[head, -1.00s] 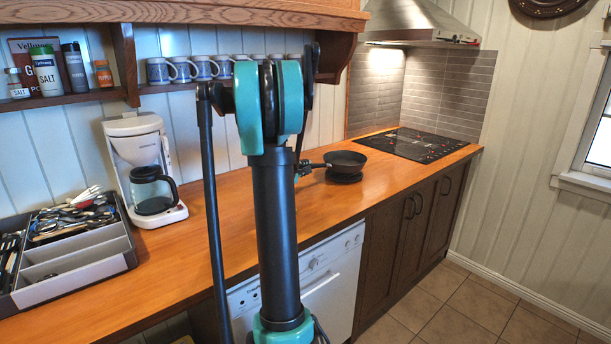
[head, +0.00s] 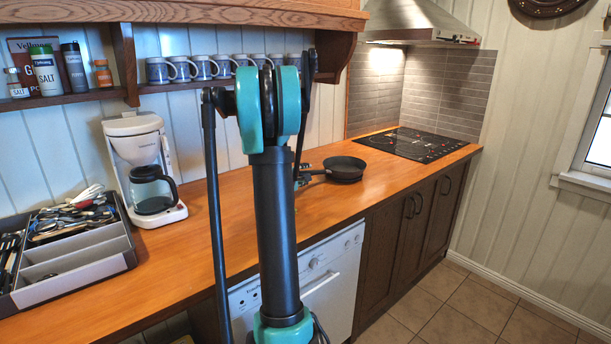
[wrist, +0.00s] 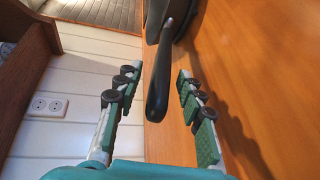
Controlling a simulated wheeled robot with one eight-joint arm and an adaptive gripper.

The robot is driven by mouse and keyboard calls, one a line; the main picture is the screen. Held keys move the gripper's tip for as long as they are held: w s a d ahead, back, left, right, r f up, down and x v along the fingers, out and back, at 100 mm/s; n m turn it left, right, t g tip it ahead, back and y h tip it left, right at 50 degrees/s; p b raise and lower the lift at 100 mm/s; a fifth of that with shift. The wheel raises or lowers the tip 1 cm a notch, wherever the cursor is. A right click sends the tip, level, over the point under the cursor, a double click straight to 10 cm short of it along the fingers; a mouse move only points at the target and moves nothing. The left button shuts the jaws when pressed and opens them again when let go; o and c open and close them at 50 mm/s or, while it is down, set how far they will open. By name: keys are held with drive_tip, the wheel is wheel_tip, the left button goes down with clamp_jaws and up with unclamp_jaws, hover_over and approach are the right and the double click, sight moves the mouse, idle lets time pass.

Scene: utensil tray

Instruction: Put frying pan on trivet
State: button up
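The black frying pan (head: 344,166) sits level at the right part of the counter, before the cooktop. The trivet is almost fully hidden beneath it; only a thin dark edge (head: 345,181) shows under the pan, and the two look to be in contact. The pan's handle points left toward my gripper (head: 303,176), which is mostly hidden behind my arm. In the wrist view the handle (wrist: 158,85) lies between the two fingers of my gripper (wrist: 157,72). The fingers are spread, with a visible gap on both sides of the handle.
The black cooktop (head: 414,144) lies behind and right of the pan. A white coffee maker (head: 132,150) and a grey utensil tray (head: 78,275) stand at the left. Mugs line the shelf (head: 225,83) above. The counter (head: 235,200) between is clear.

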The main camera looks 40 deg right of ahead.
drive_tip(key=v, duration=1.2)
drive_tip(key=shift+s, duration=0.1)
